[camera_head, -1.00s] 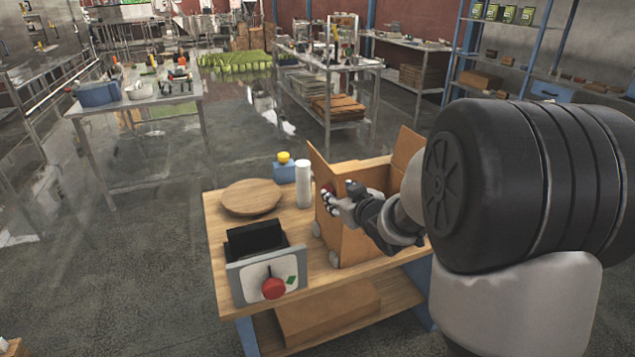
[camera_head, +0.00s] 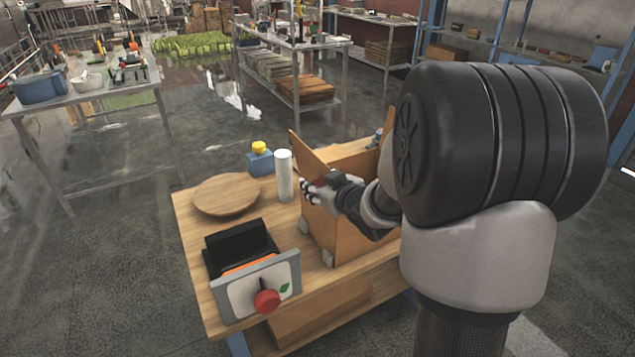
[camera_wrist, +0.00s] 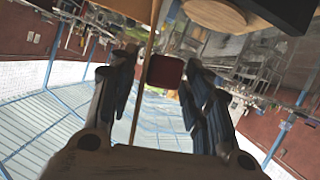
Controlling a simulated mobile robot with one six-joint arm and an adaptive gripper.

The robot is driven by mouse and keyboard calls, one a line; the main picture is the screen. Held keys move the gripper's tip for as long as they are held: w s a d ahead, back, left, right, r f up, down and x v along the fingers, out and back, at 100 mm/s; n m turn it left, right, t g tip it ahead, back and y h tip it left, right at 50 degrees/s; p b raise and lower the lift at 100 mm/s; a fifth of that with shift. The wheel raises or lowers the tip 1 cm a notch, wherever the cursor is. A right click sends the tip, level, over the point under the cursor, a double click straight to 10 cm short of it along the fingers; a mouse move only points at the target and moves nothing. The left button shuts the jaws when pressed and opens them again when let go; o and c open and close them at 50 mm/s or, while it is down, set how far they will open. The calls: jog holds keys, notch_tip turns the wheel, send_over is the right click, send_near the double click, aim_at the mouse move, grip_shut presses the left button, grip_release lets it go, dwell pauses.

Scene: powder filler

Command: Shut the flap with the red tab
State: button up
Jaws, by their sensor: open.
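A brown box (camera_head: 350,235) stands on the wooden table, with an upright flap (camera_head: 307,153) on its left side. Another flap (camera_head: 388,130) at the back right is mostly hidden by my arm. My gripper (camera_head: 313,190) is at the near left flap, with its fingers in front of it. In the wrist view my gripper (camera_wrist: 160,65) is open, and the red tab (camera_wrist: 165,72) shows between the spread fingers. The flap shows there nearly edge-on as a thin strip (camera_wrist: 143,75). I cannot tell whether a finger touches the flap or the tab.
The white cylinder stands close to the left flap.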

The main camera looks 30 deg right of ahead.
jog(key=shift+c, duration=0.4)
grip_shut()
